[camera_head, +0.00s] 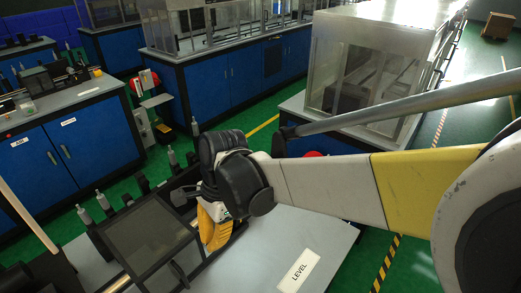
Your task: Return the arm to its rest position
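My arm reaches in from the right, above a grey worktop (275,240) with a "LEVEL" label. It ends in a black wrist joint over the worktop's left part. My gripper (213,232) seems to be at the yellow part hanging below that joint. Its fingers cannot be made out, so I cannot tell whether it is open, shut or holding anything.
A dark framed panel (152,236) stands just left of my wrist, close to it. A clear-walled enclosure (365,65) stands behind my arm. Blue cabinets (70,150) are at the left and back. Green floor (265,140) with yellow lines runs between the benches.

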